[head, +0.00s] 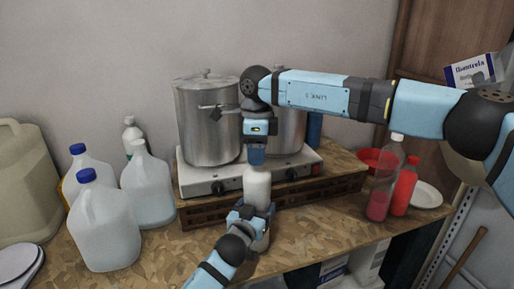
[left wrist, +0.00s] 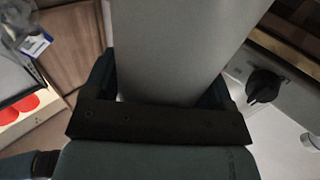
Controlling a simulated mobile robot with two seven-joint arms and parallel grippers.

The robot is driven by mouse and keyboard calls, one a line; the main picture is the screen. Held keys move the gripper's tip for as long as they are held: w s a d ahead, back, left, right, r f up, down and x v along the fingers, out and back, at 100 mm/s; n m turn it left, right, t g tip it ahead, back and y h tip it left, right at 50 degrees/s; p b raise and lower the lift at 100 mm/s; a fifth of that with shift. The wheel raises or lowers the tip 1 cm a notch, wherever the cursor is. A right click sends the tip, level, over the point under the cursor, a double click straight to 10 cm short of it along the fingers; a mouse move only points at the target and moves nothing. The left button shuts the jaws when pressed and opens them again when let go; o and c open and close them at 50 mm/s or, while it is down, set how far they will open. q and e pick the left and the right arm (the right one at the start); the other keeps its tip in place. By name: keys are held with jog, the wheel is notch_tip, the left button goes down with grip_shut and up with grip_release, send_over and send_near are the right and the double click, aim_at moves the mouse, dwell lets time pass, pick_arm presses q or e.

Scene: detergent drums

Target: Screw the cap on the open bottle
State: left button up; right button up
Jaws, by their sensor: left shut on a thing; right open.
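A white bottle (head: 257,185) stands upright at the front of the wooden counter, before the stove. My left gripper (head: 252,212) is shut around its lower body. In the left wrist view the bottle (left wrist: 180,45) is a smooth grey surface between the fingers of my left gripper (left wrist: 165,95). My right gripper (head: 257,160) points straight down directly over the bottle's top and is open. Its fingers hide the bottle's mouth, so I cannot make out a cap or tell whether the fingers touch the bottle.
A stove (head: 198,178) with two metal pots (head: 207,125) stands close behind the bottle. Plastic jugs (head: 103,225) stand at the left. A clear bottle with red liquid (head: 382,180), a red bottle (head: 404,190) and a white plate (head: 428,195) are at the right.

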jog(key=c, duration=1)
jog(key=shift+o, duration=0.2)
jog(key=o, duration=1.1)
jog(key=shift+r, duration=0.1)
notch_tip(320, 180, up, 12)
jog(key=shift+f, duration=0.1)
pick_arm(q)
jog(key=o, duration=1.7)
